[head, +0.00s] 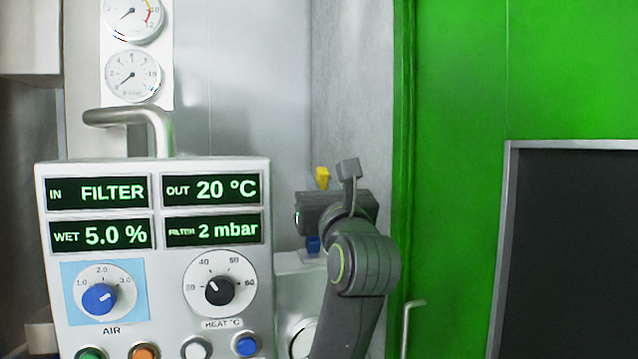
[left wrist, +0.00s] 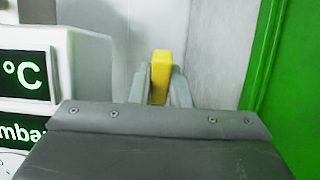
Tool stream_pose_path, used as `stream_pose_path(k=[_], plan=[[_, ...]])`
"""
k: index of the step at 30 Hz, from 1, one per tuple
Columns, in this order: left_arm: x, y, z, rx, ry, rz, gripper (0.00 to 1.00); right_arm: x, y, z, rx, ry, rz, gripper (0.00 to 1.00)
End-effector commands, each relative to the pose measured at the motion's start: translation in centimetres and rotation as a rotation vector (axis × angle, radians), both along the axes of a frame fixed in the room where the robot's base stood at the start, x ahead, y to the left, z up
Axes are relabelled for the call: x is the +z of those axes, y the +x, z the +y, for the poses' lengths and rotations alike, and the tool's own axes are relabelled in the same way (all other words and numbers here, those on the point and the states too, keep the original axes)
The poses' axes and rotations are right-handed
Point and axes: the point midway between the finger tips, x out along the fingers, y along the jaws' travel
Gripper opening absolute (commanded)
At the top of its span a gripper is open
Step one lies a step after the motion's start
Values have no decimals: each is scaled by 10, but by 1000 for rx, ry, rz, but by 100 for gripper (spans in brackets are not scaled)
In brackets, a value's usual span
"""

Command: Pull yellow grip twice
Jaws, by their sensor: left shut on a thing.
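The yellow grip (head: 322,178) shows just above my left gripper (head: 325,193), beside the grey wall to the right of the control panel. In the left wrist view the yellow grip (left wrist: 161,76) stands upright between the two grey fingers of my left gripper (left wrist: 159,92). The fingers are shut on it, one on each side. The lower part of the grip is hidden by the gripper body, and so is what it is fixed to. My right gripper is in neither view.
A control panel (head: 158,250) with green displays and knobs stands close on the left; its displays read FILTER, 20 °C, 5.0 % and 2 mbar. A bent metal pipe (head: 150,118) rises behind it, below two gauges (head: 133,74). A green wall (head: 460,90) borders the right.

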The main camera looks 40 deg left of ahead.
Motion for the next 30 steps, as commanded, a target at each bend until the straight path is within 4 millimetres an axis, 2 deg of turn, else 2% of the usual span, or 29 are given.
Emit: stream_pose_path(k=[3,13,22,30], plan=[[-5,-5,-6,-2,-2,2,4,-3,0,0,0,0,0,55],[-6,-6,-7,-2,-2,1,4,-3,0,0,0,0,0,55],[-23,-19,-23,-3,-2,2,4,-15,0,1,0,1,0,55],[-23,-22,-26,-2,-1,2,4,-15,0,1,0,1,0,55]])
